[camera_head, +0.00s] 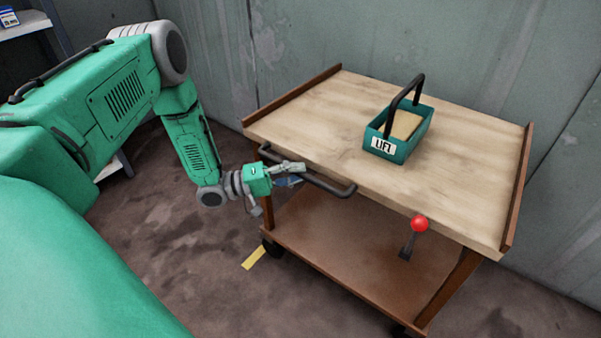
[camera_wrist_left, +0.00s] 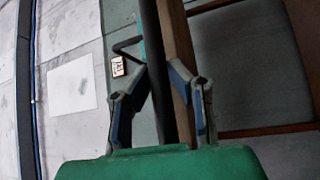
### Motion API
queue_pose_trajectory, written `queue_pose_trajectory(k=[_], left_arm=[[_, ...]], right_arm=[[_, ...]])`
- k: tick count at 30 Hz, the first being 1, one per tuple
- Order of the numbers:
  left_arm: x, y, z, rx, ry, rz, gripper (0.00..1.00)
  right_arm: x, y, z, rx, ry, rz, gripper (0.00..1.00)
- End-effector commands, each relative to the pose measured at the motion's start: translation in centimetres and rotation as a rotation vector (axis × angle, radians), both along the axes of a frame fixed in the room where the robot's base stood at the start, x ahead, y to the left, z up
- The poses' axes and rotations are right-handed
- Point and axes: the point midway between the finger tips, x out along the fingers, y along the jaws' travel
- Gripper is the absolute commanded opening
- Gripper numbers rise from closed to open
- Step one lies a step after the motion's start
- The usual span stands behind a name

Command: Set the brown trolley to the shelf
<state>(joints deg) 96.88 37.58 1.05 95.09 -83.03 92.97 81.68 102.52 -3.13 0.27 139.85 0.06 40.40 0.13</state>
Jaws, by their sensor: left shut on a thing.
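The brown trolley (camera_head: 390,155) stands on the right, with a pale wooden top, brown side rails and a brown lower deck (camera_head: 350,250). A dark bar handle (camera_head: 328,185) runs along its near edge. My left gripper (camera_head: 290,175) is shut on this handle near its left end. In the left wrist view the fingers (camera_wrist_left: 165,90) lie on both sides of the dark handle (camera_wrist_left: 168,60). The shelf (camera_head: 25,27) is a pale board at the top left corner, partly cut off and partly behind my arm. My right gripper is not in view.
A teal caddy (camera_head: 398,128) with a dark handle and a label stands on the trolley top. A red knob (camera_head: 419,223) on a lever sits at the trolley's near edge. A yellow strip (camera_head: 253,257) lies on the floor. Grey walls (camera_head: 400,40) stand close behind the trolley.

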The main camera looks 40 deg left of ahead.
Motion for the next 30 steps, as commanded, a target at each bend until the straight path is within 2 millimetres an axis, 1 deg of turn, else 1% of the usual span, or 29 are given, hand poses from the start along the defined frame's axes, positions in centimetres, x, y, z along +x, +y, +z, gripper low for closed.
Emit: queue_pose_trajectory(k=[1,2,10,14,17,24,30], left_arm=[[-0.5,0.4,-0.7,0.01,0.016,0.004,0.25],[-0.5,0.4,-0.7,0.009,0.016,0.005,0.36],[-0.2,0.2,-0.3,0.006,0.006,0.003,0.36],[-0.5,0.5,-0.3,0.006,0.006,0.004,0.36],[-1.3,1.3,-0.4,0.006,0.006,0.005,0.36],[-4.8,5.2,-1.3,0.004,0.008,0.007,0.36],[-7.3,7.7,-1.9,0.004,0.009,0.006,0.36]], right_arm=[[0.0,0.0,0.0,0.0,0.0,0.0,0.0],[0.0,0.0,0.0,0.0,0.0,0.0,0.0],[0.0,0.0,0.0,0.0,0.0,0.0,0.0],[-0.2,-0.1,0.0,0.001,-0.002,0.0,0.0],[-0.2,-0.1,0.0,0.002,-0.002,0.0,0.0],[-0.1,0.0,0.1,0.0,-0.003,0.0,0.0],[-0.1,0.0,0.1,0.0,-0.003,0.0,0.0]])
